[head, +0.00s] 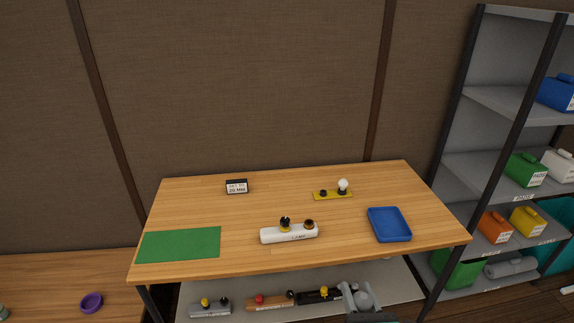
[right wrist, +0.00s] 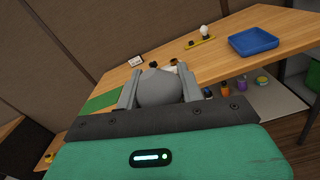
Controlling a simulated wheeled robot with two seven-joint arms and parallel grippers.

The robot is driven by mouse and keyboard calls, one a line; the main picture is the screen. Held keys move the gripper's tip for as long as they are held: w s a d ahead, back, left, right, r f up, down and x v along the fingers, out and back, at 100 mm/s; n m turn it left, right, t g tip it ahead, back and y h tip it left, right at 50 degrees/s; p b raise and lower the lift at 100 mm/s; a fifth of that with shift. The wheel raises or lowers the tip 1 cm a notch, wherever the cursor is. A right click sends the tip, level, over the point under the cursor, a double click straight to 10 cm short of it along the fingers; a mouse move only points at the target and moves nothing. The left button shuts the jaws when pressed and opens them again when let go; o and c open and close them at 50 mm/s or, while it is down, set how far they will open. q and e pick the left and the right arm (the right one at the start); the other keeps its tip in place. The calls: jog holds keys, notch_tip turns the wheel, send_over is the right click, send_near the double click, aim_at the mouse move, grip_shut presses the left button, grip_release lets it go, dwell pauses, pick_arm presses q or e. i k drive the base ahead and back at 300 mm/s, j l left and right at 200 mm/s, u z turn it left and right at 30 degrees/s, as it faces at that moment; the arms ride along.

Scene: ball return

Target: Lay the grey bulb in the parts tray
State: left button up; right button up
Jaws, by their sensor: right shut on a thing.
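The grey bulb (right wrist: 160,88) sits between the fingers of my right gripper (right wrist: 158,82), which is shut on it. In the head view the right gripper (head: 357,292) and the grey bulb (head: 364,300) show at the bottom, in front of the table's front edge and below the tabletop in the picture. The blue parts tray (head: 389,225) lies empty at the right of the table; it also shows in the right wrist view (right wrist: 253,42). The gripper is apart from the tray. My left gripper is in neither view.
On the wooden table (head: 250,210) are a white lamp base (head: 289,233), a yellow holder (head: 325,195) with a white bulb (head: 343,185), a small sign (head: 236,186) and a green mat (head: 180,244). A lower shelf (head: 240,297) holds several fixtures. A rack stands right.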

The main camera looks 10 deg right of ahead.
aim_at(389, 224)
jog(key=i+l+u, duration=0.15)
jog(key=l, duration=0.35)
jog(key=i+l+u, duration=0.15)
jog(key=l, duration=0.4)
jog(key=l+u, duration=0.15)
jog(key=l, duration=0.35)
